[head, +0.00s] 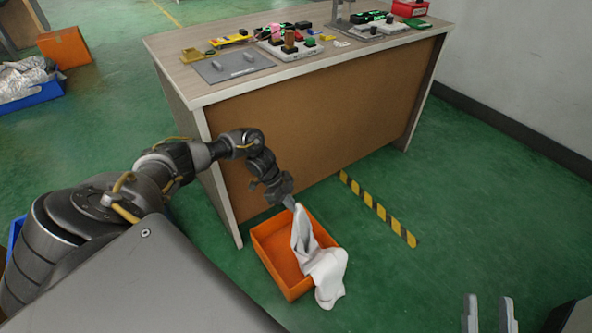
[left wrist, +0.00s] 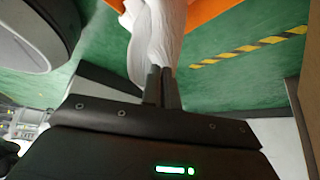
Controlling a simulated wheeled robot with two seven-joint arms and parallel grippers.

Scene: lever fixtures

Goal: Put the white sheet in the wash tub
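The white sheet (head: 322,266) hangs over the right side of the orange wash tub (head: 271,255) on the green floor. Its upper end rises to my left gripper (head: 294,203), and its lower part drapes over the rim outside the tub. In the left wrist view the fingers (left wrist: 162,88) are close together with the sheet (left wrist: 158,38) between or at their tips. Part of the orange tub (left wrist: 205,12) shows behind it. My right gripper (head: 490,318) is at the bottom right of the head view, its two fingers apart and empty.
A wooden table (head: 300,70) with electrical parts and fixtures stands just behind the tub. A yellow-black floor strip (head: 378,207) lies right of the tub. A blue bin (head: 35,97) with grey cloth and an orange box (head: 64,47) sit far left.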

